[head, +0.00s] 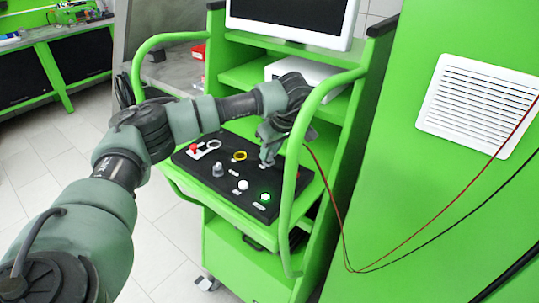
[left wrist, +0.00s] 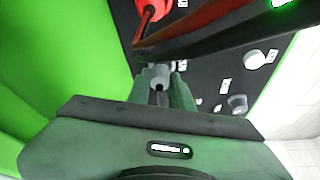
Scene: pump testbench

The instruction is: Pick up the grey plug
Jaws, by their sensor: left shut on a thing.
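My left gripper (head: 267,157) points down at the black control panel (head: 240,197) near its back right corner. In the left wrist view its green-grey fingers (left wrist: 163,88) are shut on the grey plug (left wrist: 160,74), a small light grey cylinder whose end shows between the fingertips. I cannot tell whether the plug is still seated in the panel. In the head view the gripper hides most of it. My right gripper is not in view.
The panel carries a red button (head: 194,148), a yellow ring (head: 239,156), a grey knob (head: 217,170), a white button (head: 242,185) and a lit green button (head: 265,197). A red connector (left wrist: 152,10) and cables lie close to the gripper. Green rails (head: 300,130) flank the panel.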

